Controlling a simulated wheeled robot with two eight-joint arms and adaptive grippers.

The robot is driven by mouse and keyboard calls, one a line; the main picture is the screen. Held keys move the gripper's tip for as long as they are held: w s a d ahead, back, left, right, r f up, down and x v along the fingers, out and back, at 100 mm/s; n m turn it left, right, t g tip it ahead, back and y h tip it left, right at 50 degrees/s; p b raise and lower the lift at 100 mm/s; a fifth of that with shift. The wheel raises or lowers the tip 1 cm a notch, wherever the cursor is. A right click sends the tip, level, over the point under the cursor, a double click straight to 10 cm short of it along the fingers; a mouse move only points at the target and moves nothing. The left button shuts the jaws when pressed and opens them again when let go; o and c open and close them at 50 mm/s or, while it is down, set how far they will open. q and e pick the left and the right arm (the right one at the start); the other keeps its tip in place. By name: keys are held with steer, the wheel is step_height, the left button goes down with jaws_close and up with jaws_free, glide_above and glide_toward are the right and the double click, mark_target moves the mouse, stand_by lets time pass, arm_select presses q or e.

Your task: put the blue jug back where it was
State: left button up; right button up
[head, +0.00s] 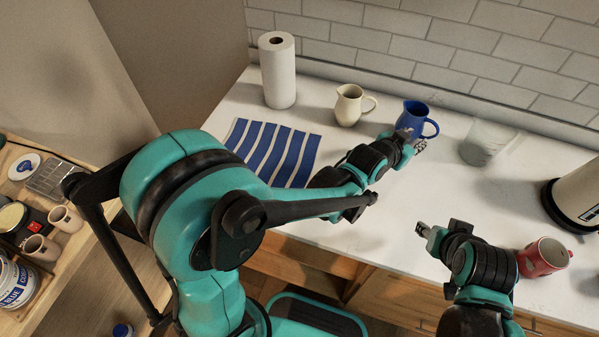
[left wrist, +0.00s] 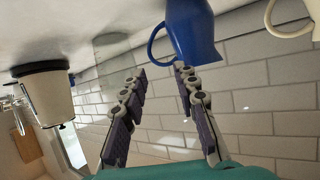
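The blue jug (head: 415,117) stands upright on the white counter, right of the cream jug, with its handle to the right. My left gripper (head: 412,141) is at its near side, in front of its lower part in the head view. In the left wrist view, the blue jug (left wrist: 192,28) appears upside down beyond the fingertips, and its handle lies over the gap between them. The left gripper (left wrist: 160,70) is open with nothing between its fingers. My right gripper (head: 424,230) is over the counter's front part, left of the red mug; its finger opening is unclear.
The cream jug (head: 349,105) and paper towel roll (head: 278,70) stand left of the blue jug. A clear glass (head: 486,143) stands right of it. A blue-striped cloth (head: 272,152) lies left. A red mug (head: 545,257) and a kettle-like container (head: 578,196) are at the right.

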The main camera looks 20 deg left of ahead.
arm_select(q)
steer(key=s+a+r+n+g+y, duration=0.1)
steer(key=s+a+n+y, duration=0.1)
steer(key=s+a, duration=0.5)
steer(key=s+a+r+n+g+y, duration=0.1)
steer(key=s+a+y, duration=0.15)
steer(key=a, duration=0.75)
steer(key=s+a+f+n+g+y, duration=0.1)
steer(key=s+a+f+n+g, duration=0.1)
steer(key=s+a, duration=0.8)
steer(key=s+f+n, duration=0.1)
steer(key=s, duration=0.3)
steer(key=shift+s+a+f+g+y, duration=0.2)
steer(key=shift+a+g+y, duration=0.05)
steer(key=shift+g+y, duration=0.1)
